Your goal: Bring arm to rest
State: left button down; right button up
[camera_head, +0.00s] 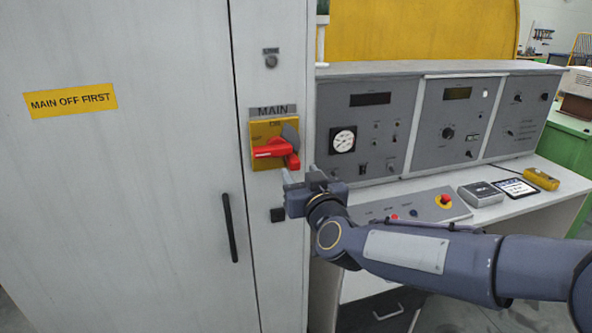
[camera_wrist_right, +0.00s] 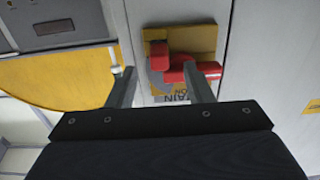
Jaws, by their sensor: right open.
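My right gripper (camera_head: 291,181) is open in front of the grey cabinet, just below the red main switch handle (camera_head: 272,148). The handle sits on a yellow plate (camera_head: 262,128) under a label reading MAIN. In the right wrist view the two fingers (camera_wrist_right: 158,88) stand apart, with the red handle (camera_wrist_right: 180,70) beyond them. The right finger overlaps part of the handle in that view; I cannot tell whether they touch. My right arm (camera_head: 430,250) reaches in from the right. My left gripper is not in view.
The cabinet door (camera_head: 130,200) has a black handle (camera_head: 229,228) and a MAIN OFF FIRST sign (camera_head: 70,101). On the right, a grey console (camera_head: 460,115) stands over a desk with an emergency-stop button (camera_head: 444,200), a small grey box (camera_head: 480,193), a tablet (camera_head: 515,188) and a yellow device (camera_head: 541,178).

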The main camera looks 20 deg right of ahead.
jog(key=s+d+f+g+y, duration=0.1)
jog(key=s+f+g, duration=0.3)
jog(key=s, duration=0.6)
jog(key=s+d+f+m+g+y, duration=0.1)
jog(key=s+f+g, duration=0.3)
jog(key=s+f, duration=0.4)
jog(key=s+d+f+m+g+y, duration=0.1)
jog(key=s+f+g, duration=0.3)
jog(key=s, duration=0.9)
jog(key=shift+s+d+f, duration=0.25)
jog(key=shift+s+f, duration=0.15)
jog(key=shift+f, duration=0.55)
